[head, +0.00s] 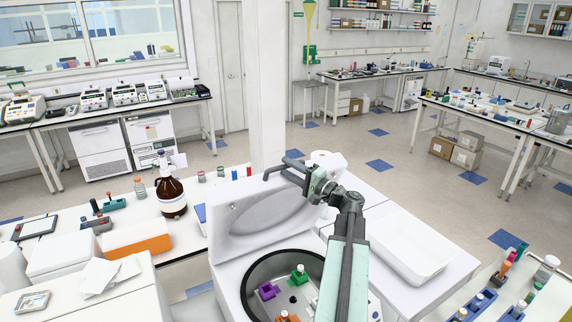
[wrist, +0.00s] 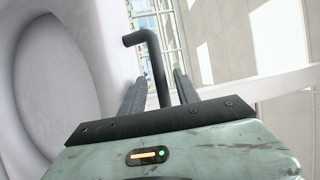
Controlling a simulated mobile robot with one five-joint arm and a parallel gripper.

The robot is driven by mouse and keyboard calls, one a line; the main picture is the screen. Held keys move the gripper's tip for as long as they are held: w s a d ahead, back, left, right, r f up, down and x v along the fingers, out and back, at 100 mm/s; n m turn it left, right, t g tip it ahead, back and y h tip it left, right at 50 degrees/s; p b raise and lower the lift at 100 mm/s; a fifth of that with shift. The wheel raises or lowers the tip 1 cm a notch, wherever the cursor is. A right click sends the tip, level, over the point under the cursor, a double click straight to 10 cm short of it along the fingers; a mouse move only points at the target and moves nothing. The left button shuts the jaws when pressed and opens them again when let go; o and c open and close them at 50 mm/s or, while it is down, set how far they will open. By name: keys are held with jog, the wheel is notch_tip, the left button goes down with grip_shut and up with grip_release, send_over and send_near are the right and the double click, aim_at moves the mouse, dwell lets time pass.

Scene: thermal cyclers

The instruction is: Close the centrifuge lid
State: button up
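The centrifuge (head: 232,285) stands at the bottom centre of the head view, with its round dark bowl uncovered. Its white lid (head: 238,212) is raised, its oval inner face toward the camera. It fills the left of the wrist view (wrist: 50,80). My gripper (head: 287,171) is at the lid's upper right edge. In the wrist view my gripper (wrist: 160,90) has its two fingers apart. A bent dark bar (wrist: 150,50) rises between them and turns toward the lid, apparently a lid handle; its attachment is unclear. No clear contact with the fingers shows.
Purple (head: 268,291) and green (head: 299,274) holders sit inside the bowl. A brown bottle (head: 171,192) and an orange-sided box (head: 137,243) stand on the left bench. A white tray (head: 413,250) lies to the right. A pillar (head: 268,90) rises behind the lid.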

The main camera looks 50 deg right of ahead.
jog(key=shift+x, duration=0.8)
jog(key=shift+s, duration=0.1)
jog(key=shift+c, duration=0.4)
grip_shut()
dwell(0.4)
